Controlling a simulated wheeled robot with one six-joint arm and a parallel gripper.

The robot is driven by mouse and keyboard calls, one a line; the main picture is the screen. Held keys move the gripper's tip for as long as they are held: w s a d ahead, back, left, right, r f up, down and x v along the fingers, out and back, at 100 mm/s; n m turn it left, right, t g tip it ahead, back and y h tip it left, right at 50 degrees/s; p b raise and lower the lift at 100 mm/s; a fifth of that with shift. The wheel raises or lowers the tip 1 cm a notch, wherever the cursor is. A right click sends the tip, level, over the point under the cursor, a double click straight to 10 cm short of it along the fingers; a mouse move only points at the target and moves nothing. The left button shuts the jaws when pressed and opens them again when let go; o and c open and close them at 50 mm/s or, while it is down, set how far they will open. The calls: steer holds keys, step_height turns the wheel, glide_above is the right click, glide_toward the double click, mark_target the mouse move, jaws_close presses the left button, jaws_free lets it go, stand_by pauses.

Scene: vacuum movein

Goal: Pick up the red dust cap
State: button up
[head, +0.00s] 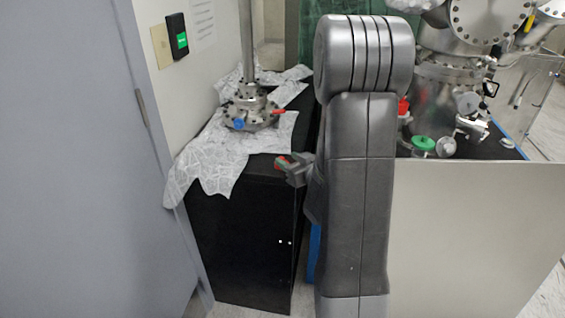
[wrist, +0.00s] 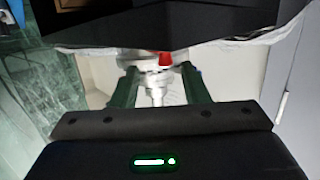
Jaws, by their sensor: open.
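The small red dust cap (head: 282,162) shows at the near right corner of the black cabinet's top, by the fingertips of my gripper (head: 288,168). In the wrist view, which looks upside down, the cap (wrist: 165,58) appears in the gap between my two fingers (wrist: 161,80), just at the cabinet's dark edge and in front of the steel flange. My gripper is open, and the cap is not clamped. Whether a finger touches it I cannot tell. My arm hides much of the middle of the head view.
The black cabinet (head: 240,235) carries crumpled patterned sheets (head: 215,160) and a steel post on a bolted flange (head: 250,115) with a blue cap and a red part. A steel chamber (head: 440,85) and a green-topped item (head: 423,144) stand at right. A grey door (head: 70,180) is at left.

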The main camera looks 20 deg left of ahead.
steer(key=x, duration=0.4)
steer(key=shift+s+a+f, duration=0.25)
steer(key=shift+s+f, duration=0.05)
steer(key=shift+w+a+f, duration=0.1)
steer(key=shift+w+a, duration=0.25)
steer(key=shift+a, duration=0.1)
jaws_close()
